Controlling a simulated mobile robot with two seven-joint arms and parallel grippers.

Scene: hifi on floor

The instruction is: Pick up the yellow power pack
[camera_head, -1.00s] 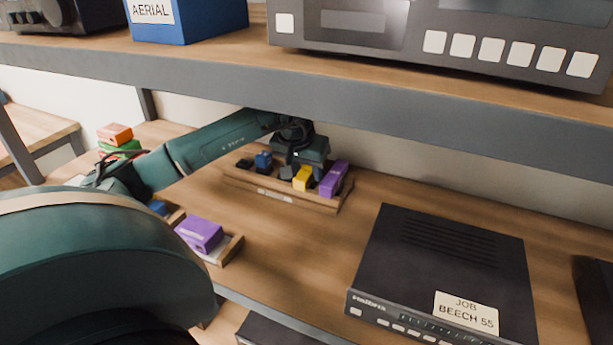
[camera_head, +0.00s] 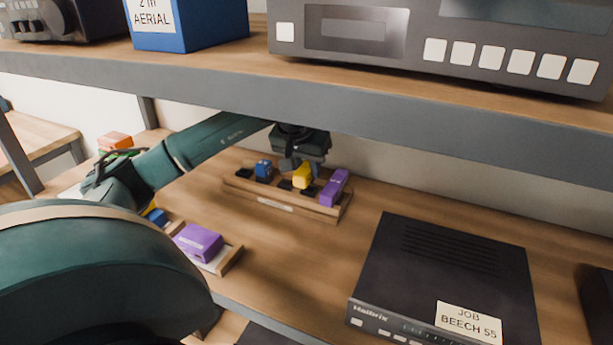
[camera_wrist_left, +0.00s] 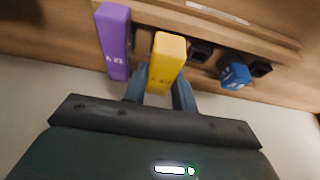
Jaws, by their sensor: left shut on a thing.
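The yellow power pack (camera_head: 302,175) is between the fingers of my left gripper (camera_head: 299,164), over the wooden rack (camera_head: 270,204) on the lower shelf. A dark slot shows just below the pack, so it appears raised a little out of the rack. In the left wrist view the yellow pack (camera_wrist_left: 168,58) stands between both fingertips (camera_wrist_left: 160,92), its far end clear of them. A purple pack (camera_head: 334,187) stands in the rack right beside it. My right gripper is not in view.
A blue pack (camera_head: 264,171) and empty dark slots are left of the yellow one. The upper shelf (camera_head: 320,92) overhangs the arm. Another purple pack (camera_head: 198,242) lies in a holder in front. A black job-labelled unit (camera_head: 445,270) stands right; bare wood lies between.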

